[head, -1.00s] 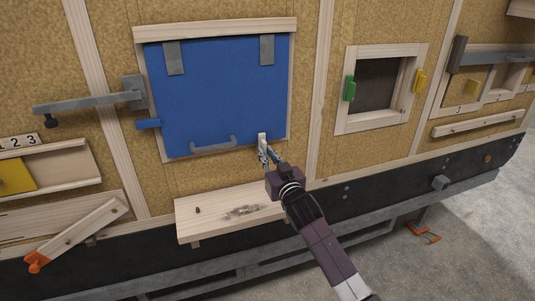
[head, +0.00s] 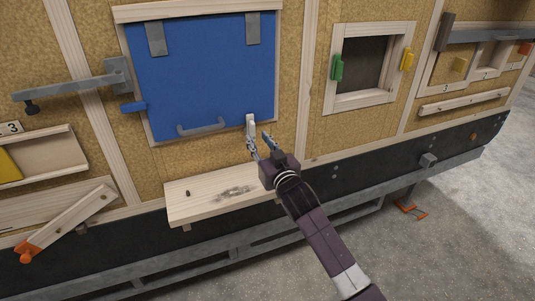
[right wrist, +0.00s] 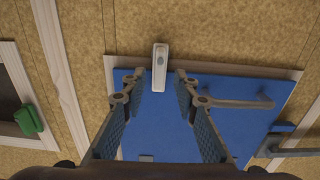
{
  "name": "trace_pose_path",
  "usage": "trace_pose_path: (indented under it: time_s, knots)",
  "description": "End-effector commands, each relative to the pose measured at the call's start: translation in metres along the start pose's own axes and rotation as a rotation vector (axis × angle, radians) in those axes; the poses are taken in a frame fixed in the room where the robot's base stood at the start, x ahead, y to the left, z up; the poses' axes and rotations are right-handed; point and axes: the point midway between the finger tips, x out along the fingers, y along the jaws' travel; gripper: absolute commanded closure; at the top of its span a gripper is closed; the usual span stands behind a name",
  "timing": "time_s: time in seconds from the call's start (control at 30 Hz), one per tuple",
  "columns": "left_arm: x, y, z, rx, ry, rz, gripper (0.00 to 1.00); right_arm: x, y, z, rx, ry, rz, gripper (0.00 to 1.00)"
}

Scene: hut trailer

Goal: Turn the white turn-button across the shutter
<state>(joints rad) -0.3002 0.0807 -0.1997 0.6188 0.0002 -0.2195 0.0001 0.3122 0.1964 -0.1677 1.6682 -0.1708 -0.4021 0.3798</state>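The blue shutter (head: 205,80) is shut in its wooden frame, with a grey handle near its lower edge. The white turn-button (head: 250,122) is at the shutter's lower right. In the right wrist view, the turn-button (right wrist: 160,68) stands upright in the picture, one end over the frame edge and the other over the blue panel. My right gripper (head: 261,139) is open just below and right of it. In the right wrist view its fingers (right wrist: 160,88) are spread either side of the button's line, apart from it. My left gripper is not in view.
A wooden ledge (head: 215,198) juts out below the shutter, close under my right gripper. A blue tab (head: 133,107) and a grey bar latch (head: 70,87) are on the left. A small framed window (head: 365,65) with green and yellow blocks is on the right.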

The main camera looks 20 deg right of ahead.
Motion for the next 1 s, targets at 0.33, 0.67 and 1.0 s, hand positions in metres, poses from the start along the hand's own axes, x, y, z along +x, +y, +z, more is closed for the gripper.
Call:
trace_pose_path:
  time_s: [0.33,0.67,1.0]
  knots:
    - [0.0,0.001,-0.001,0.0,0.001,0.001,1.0,-0.067,0.0,0.001,-0.001,-0.001,0.0,0.72]
    - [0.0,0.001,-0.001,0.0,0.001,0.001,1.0,-0.087,0.0,0.001,-0.002,-0.001,0.0,0.72]
    - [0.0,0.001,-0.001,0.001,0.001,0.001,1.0,-0.087,0.0,0.0,-0.002,-0.001,0.0,0.72]
